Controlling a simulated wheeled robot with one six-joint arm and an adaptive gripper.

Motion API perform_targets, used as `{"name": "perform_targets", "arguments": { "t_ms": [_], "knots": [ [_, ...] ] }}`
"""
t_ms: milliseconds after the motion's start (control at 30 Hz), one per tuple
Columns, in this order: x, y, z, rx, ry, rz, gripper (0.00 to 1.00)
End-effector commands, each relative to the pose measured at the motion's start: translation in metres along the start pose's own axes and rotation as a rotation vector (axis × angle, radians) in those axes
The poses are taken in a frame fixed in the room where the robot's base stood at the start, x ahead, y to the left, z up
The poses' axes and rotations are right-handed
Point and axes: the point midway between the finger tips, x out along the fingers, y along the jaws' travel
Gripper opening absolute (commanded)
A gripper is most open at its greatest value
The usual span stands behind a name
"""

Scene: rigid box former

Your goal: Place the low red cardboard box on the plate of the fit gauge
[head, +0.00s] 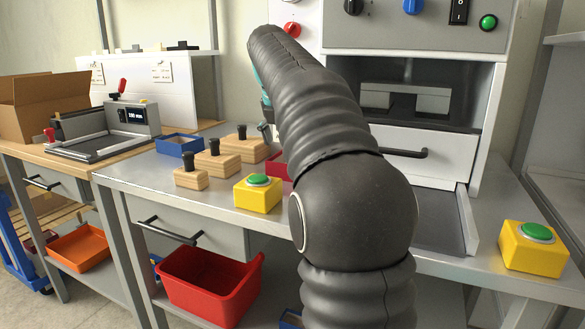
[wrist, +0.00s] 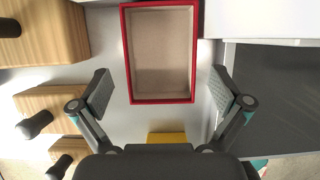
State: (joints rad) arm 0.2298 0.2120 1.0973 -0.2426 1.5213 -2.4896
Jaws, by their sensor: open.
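The low red cardboard box (wrist: 161,101) is open-topped with a beige inside, and looks empty. In the head view only a bit of its red side (head: 279,167) shows beside my arm. My gripper (wrist: 160,85) is open, with one finger on each side of the box's near end and a gap to both walls; I cannot tell its height above the box. The fit gauge (head: 138,115), with a small display and a red-knobbed lever, stands on the left bench. Its dark plate (head: 92,147) is bare.
Several wooden blocks with black knobs (head: 215,160) stand left of the box. A yellow green-button box (head: 257,195) is at the bench front; it shows in the wrist view (wrist: 167,137). A blue tray (head: 179,144) and an open brown carton (head: 40,100) flank the gauge.

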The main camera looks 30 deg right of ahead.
Motion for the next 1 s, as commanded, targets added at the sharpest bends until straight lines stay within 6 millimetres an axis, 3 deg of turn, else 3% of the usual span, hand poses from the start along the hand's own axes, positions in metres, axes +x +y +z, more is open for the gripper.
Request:
{"name": "perform_targets", "arguments": {
  "t_ms": [300, 1000],
  "knots": [
    [0.043, -0.001, 0.000, 0.001, 0.002, -0.001, 1.00],
    [0.048, -0.001, -0.001, 0.000, 0.001, -0.001, 1.00]
  ]
}}
